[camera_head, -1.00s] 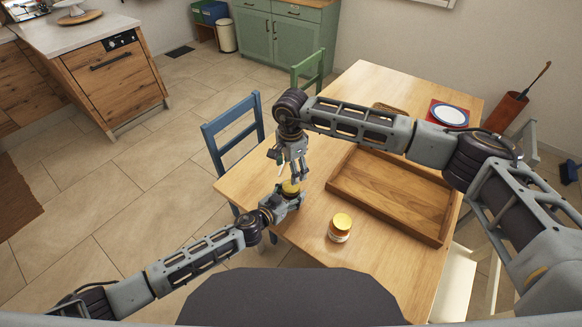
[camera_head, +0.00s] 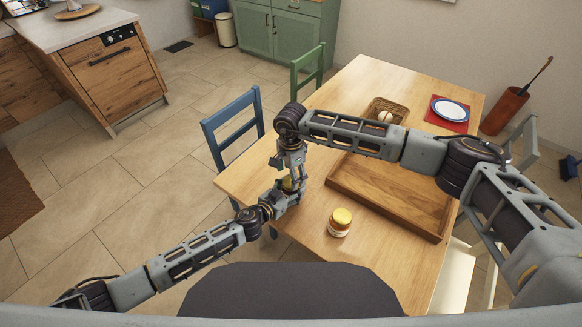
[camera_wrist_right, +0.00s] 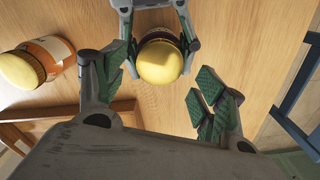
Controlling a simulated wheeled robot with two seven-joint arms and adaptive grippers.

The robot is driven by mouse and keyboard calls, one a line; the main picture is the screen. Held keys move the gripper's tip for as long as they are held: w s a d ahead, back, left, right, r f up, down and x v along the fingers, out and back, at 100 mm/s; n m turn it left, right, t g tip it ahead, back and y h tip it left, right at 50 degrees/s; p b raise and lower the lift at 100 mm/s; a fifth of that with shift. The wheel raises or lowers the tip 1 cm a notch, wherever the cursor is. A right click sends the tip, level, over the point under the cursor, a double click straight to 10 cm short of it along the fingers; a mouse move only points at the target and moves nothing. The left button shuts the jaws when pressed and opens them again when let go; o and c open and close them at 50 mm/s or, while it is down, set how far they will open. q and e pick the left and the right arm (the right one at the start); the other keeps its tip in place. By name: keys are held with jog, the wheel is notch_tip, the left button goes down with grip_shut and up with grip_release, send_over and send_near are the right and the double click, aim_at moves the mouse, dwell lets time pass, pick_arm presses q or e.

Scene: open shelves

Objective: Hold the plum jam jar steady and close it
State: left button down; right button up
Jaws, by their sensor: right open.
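The plum jam jar (camera_head: 289,184), with a yellow lid and a dark body, stands near the table's left edge. In the right wrist view its yellow lid (camera_wrist_right: 161,62) sits on top; I cannot tell how tight it is. My left gripper (camera_head: 287,198) is shut around the jar's body, its fingers on both sides in the right wrist view. My right gripper (camera_head: 291,174) points down just above the lid. Its fingers (camera_wrist_right: 165,85) are open and apart, with the lid showing between and beyond them. My grippers hide most of the jar in the head view.
A wooden tray (camera_head: 392,224), a basket (camera_head: 399,106) and a plate (camera_head: 450,109) on a red mat lie farther off. A blue chair (camera_head: 232,117) stands at the left.

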jog(key=shift+f, duration=1.25)
jog(key=shift+c, duration=0.3)
jog(key=c, duration=1)
jog(key=shift+m, duration=0.3)
jog(key=m, duration=1)
jog(key=shift+m, duration=0.4)
jog(key=o, duration=1.2)
